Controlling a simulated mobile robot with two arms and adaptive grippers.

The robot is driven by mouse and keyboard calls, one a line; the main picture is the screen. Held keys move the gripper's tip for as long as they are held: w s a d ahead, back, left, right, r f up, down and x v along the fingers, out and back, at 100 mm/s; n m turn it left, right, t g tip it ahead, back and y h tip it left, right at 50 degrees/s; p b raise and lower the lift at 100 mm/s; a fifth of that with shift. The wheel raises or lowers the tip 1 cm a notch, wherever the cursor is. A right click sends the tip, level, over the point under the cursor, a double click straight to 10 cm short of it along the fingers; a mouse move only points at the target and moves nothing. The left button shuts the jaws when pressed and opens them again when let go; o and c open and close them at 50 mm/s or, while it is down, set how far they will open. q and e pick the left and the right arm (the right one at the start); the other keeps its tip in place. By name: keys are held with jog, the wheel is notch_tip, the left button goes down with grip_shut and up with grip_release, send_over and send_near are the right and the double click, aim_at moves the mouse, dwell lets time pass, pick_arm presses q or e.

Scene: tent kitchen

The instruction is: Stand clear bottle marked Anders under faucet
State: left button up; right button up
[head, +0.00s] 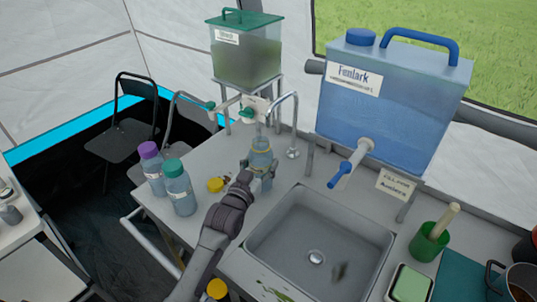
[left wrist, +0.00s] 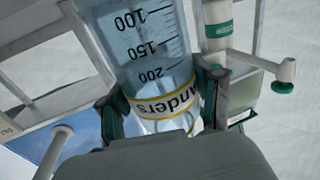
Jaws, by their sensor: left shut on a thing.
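A clear bottle (head: 261,153) with bluish tint stands roughly upright at the back of the counter, left of the sink. In the left wrist view the bottle (left wrist: 150,50) shows volume marks and a yellow-edged label reading "Anders". My left gripper (head: 258,174) is shut around its label band; the fingers (left wrist: 165,108) sit on both sides. A white tap with green handles (head: 250,108), below the green-lidded tank (head: 246,55), is just above the bottle's top. A blue tank marked Fenlark (head: 395,100) has a faucet with a blue lever (head: 352,163) by the sink. Whether the bottle's base touches the counter is hidden.
Purple-capped (head: 151,168) and green-capped (head: 179,187) bottles stand left of my arm, with a yellow cap (head: 215,185) nearby. A curved metal spout (head: 290,120) rises right of the held bottle. The sink (head: 318,240) is empty apart from a dark mark. A green cup (head: 428,242) stands right.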

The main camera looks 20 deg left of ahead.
pick_arm(q)
jog(key=shift+w+d, duration=0.1)
jog(key=shift+w, duration=0.65)
jog(key=w, duration=0.2)
jog(key=w+f, duration=0.1)
jog(key=w, duration=0.1)
jog(key=shift+d+p, duration=0.15)
jog(key=shift+p, duration=0.15)
jog(key=shift+f, duration=0.25)
jog(key=shift+s, duration=0.1)
pick_arm(e)
jog(key=shift+w+r, duration=0.3)
jog(key=shift+a, duration=0.1)
pick_arm(q)
jog(key=shift+f, duration=0.15)
jog(key=o, duration=1.2)
jog(key=shift+c, duration=0.2)
pick_arm(e)
jog(key=shift+f, duration=0.1)
